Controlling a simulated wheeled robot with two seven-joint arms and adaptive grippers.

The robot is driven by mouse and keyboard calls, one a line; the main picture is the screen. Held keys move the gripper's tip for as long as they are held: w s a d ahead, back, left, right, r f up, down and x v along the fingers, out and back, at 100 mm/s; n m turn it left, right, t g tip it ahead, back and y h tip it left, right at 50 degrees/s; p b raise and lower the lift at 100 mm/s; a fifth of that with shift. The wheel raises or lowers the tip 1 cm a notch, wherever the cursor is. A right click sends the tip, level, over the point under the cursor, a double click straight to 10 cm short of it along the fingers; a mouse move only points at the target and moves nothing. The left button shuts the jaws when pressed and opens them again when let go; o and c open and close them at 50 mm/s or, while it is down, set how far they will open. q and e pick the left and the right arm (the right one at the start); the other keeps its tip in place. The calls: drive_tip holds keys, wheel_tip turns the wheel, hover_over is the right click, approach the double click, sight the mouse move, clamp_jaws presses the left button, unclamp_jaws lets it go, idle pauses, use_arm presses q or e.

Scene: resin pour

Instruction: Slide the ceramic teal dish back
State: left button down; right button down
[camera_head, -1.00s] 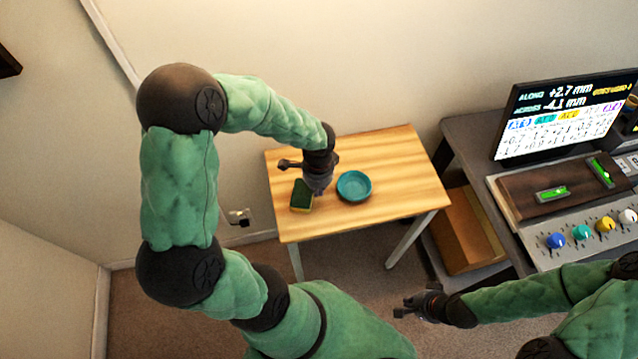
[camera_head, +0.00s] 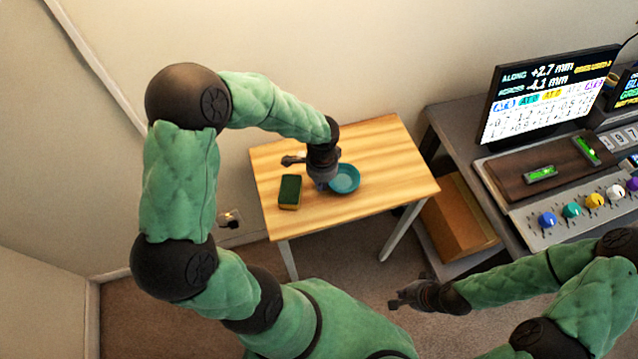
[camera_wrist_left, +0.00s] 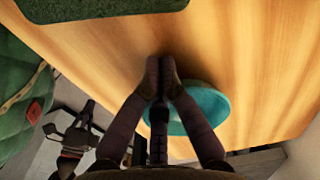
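The teal dish (camera_head: 346,177) sits on the small wooden table (camera_head: 385,150). My left gripper (camera_head: 321,184) is low over the table at the dish's left side and covers part of its rim in the head view. In the left wrist view, my left gripper's fingertips (camera_wrist_left: 160,68) are together with nothing seen between them. The dish (camera_wrist_left: 213,103) shows behind and right of the fingers there; whether they touch it cannot be told. My right gripper (camera_head: 398,297) hangs in front of the table, away from the dish; its finger opening is unclear.
A green and yellow sponge (camera_head: 290,191) lies left of my left gripper. A grey desk (camera_head: 445,125) with a monitor (camera_head: 550,92) and knob panel stands to the right, with a cardboard box (camera_head: 455,225) below. The table's right part is clear.

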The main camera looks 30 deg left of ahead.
sight(370, 174)
use_arm(q)
drive_tip(key=w+d, duration=0.3)
drive_tip(key=w, duration=0.1)
drive_tip(key=w+d+p, duration=0.1)
drive_tip(key=w+d, duration=0.2)
drive_tip(key=w, duration=0.1)
drive_tip(key=w+d, duration=0.3)
drive_tip(key=w, duration=0.1)
drive_tip(key=shift+d, duration=0.35)
